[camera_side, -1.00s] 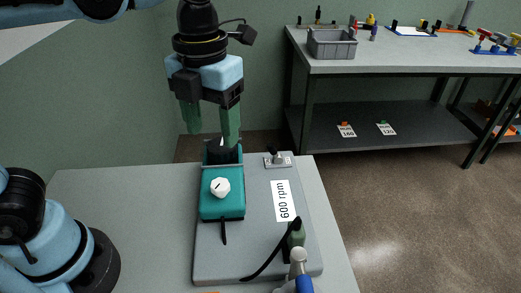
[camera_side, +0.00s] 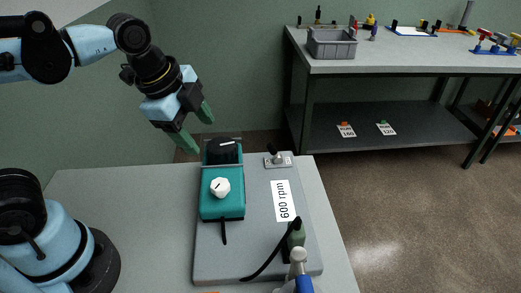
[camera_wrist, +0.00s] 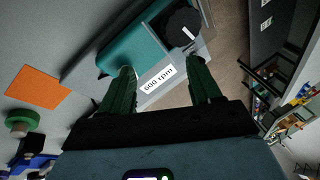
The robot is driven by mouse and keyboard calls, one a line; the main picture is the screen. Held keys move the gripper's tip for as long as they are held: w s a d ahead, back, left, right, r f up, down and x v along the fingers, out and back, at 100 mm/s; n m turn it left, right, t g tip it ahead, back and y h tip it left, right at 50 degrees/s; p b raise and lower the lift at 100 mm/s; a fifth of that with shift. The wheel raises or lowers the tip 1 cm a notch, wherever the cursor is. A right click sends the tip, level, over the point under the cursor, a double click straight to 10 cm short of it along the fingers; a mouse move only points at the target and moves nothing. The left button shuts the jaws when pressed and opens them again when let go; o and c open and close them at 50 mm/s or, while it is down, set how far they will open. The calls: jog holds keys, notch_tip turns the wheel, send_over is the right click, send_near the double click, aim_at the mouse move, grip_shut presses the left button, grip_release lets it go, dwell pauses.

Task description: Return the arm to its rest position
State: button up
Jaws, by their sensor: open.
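My gripper (camera_side: 197,128) is tilted in the side view, above and a little left of the teal unit's back end. Its two green fingers are apart with nothing between them. The fingers also show in the wrist view (camera_wrist: 162,68), spread in front of the teal unit (camera_wrist: 138,40). In the side view the teal unit (camera_side: 210,205) carries a white knob (camera_side: 220,188) and a black dial (camera_side: 222,153) with a white line. My gripper touches none of these.
A grey base plate (camera_side: 255,262) carries the unit, a toggle switch (camera_side: 276,160) and a "600 rpm" label (camera_side: 283,200). A bench (camera_side: 420,66) with a grey bin (camera_side: 332,43) stands behind. The wrist view shows an orange sheet (camera_wrist: 38,87). The air around my gripper is clear.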

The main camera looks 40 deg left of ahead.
jog(key=a+f+n+t, duration=0.1)
jog(key=n, duration=0.3)
jog(key=a+f+n+t, duration=0.1)
jog(key=a+n, duration=0.1)
jog(key=n, duration=0.3)
jog(key=a+f+n+t, duration=0.1)
jog(key=n, duration=0.4)
jog(key=shift+a+y, duration=0.3)
jog(key=shift+a, duration=0.05)
jog(key=shift+r, duration=0.1)
dwell(0.4)
